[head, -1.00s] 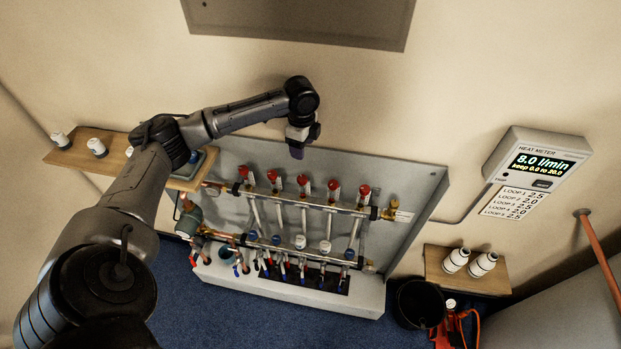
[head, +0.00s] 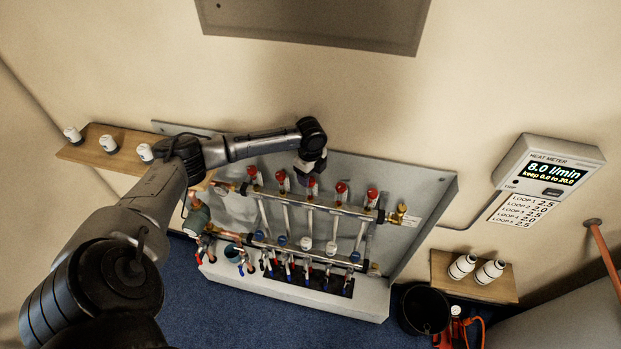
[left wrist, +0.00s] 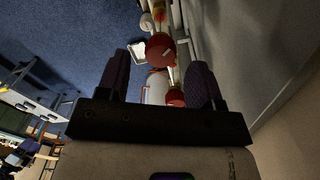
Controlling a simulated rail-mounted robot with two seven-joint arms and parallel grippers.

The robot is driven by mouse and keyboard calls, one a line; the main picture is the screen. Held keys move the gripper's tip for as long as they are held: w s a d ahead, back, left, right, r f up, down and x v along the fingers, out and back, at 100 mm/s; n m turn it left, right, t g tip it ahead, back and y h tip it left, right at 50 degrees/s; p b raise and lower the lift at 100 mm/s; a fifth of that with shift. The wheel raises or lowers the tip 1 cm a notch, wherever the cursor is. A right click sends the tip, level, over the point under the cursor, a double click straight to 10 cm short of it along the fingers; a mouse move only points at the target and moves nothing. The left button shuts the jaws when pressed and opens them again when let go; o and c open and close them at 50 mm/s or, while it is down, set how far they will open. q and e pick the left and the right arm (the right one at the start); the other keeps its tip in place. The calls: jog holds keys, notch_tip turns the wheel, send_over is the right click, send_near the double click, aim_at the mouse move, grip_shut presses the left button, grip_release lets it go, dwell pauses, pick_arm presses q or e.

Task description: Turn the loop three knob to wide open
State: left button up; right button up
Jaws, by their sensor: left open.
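A red knob (left wrist: 160,50) shows between or just beyond the fingertips, and another red knob (left wrist: 175,97) is partly hidden nearer the palm. I cannot tell whether the fingers touch either. My right gripper is not in view.
A lower rail carries blue and white caps (head: 306,243). The heat meter (head: 547,169) reads 8.0 l/min, "keep 0.0 to 20.0", above a loop list. A black bucket (head: 425,308) stands on the floor.

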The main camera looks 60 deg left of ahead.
pick_arm(q)
jog(key=shift+f, duration=1.25)
